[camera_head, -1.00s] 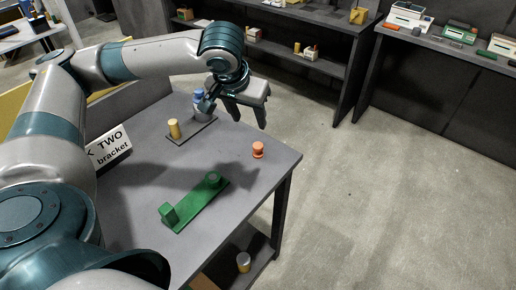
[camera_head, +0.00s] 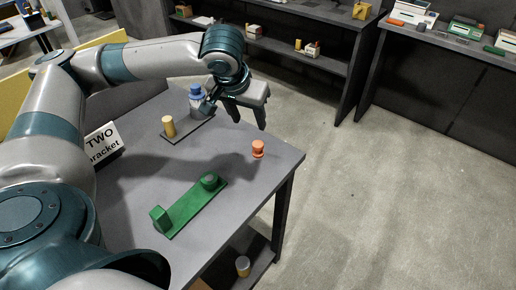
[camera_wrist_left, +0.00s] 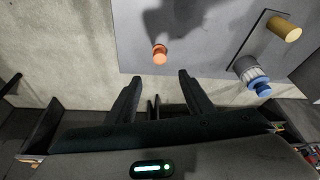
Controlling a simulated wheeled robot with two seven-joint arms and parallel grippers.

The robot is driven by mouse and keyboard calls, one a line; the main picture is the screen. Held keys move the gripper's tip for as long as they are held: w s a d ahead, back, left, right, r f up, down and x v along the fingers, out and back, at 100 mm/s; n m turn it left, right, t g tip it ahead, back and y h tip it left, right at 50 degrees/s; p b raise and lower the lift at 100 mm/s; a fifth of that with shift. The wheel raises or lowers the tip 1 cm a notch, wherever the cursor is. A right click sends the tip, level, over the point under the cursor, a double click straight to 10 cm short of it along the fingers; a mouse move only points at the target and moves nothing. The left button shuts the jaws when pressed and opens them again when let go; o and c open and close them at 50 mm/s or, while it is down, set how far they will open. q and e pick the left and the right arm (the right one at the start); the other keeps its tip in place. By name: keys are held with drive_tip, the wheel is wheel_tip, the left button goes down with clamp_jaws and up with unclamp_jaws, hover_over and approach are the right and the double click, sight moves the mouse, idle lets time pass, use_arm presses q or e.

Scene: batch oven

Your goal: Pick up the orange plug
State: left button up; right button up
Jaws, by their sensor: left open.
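The orange plug (camera_head: 258,148) stands upright on the grey table, near its right edge. It also shows in the left wrist view (camera_wrist_left: 159,54), ahead of the fingertips and roughly between them. My left gripper (camera_head: 248,120) is above the table's far right edge, apart from the plug and beyond it. Its two fingers (camera_wrist_left: 158,85) are spread, with nothing between them. My right gripper is not in view.
A dark plate holds a yellow cylinder (camera_head: 169,126) and a grey and blue piece (camera_head: 195,98). A green bracket (camera_head: 190,208) lies nearer on the table (camera_head: 240,185). A sign (camera_head: 103,141) stands at left. Table around the plug is clear.

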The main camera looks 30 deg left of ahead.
use_arm(q)
drive_tip(key=p, duration=0.2)
approach(258, 143)
drive_tip(key=x, duration=0.5)
drive_tip(key=shift+f, duration=0.2)
drive_tip(key=shift+w+f+p, duration=0.2)
drive_tip(key=shift+f+p, duration=0.2)
drive_tip(key=shift+p, duration=0.25)
drive_tip(key=p+x, duration=0.1)
drive_tip(key=x, duration=0.2)
drive_tip(key=shift+w+a+f, duration=0.1)
drive_tip(key=shift+w+f, duration=0.05)
drive_tip(key=shift+f, duration=0.45)
drive_tip(key=c, duration=1.1)
